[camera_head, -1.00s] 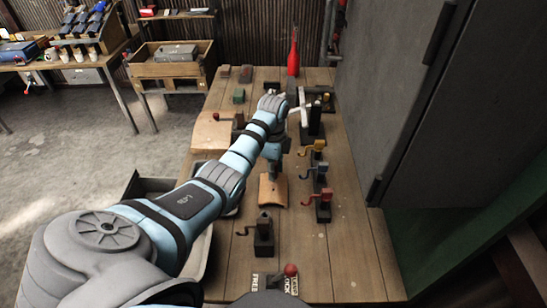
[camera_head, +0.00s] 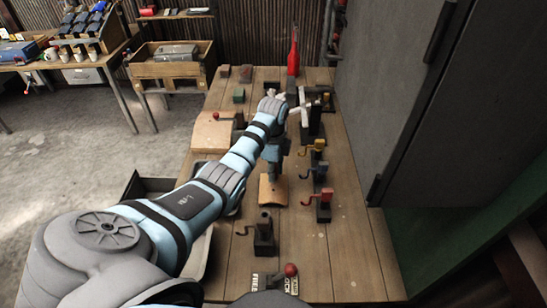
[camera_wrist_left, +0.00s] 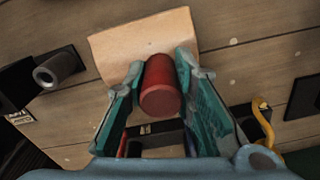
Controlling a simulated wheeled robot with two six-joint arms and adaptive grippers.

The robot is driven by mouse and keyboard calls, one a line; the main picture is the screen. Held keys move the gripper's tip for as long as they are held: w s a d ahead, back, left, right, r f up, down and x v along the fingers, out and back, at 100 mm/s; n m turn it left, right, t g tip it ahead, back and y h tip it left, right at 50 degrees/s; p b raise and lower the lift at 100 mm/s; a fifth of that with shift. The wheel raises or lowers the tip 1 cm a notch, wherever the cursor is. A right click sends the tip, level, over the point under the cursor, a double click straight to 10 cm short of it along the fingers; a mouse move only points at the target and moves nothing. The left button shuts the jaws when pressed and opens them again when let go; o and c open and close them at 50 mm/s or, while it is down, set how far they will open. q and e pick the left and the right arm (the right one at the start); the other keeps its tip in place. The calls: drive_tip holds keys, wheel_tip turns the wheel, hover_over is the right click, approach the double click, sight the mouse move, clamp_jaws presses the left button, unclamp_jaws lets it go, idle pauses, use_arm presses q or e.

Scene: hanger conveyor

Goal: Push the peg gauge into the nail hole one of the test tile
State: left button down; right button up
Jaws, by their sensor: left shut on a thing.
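The peg gauge (camera_wrist_left: 161,88) is a red cylinder held between the two teal fingers of my left gripper (camera_wrist_left: 161,66) in the left wrist view. The test tile (camera_wrist_left: 112,48) is a tan block just beyond the fingertips. In the head view the left gripper (camera_head: 272,168) points down over the tile (camera_head: 272,190), whose near part shows. The peg is hidden behind the gripper there. Nail hole one and the peg's far end are hidden, so I cannot tell whether the peg is in the hole. My right gripper is not in view.
Several hook stands, with yellow (camera_head: 319,145), blue (camera_head: 320,167) and red (camera_head: 325,194) tops, stand right of the tile. A red-ball lever (camera_head: 291,270) sits at the front. A grey cabinet (camera_head: 400,90) borders the bench on the right.

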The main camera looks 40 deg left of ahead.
use_arm(q)
drive_tip(key=shift+f+b, duration=0.3)
drive_tip(key=shift+f, duration=0.55)
idle(0.8)
drive_tip(key=c, duration=1.6)
unclamp_jaws()
drive_tip(key=shift+o, duration=0.2)
drive_tip(key=o, duration=0.5)
wheel_tip(320, 180, up, 8)
drive_tip(key=shift+f, duration=0.2)
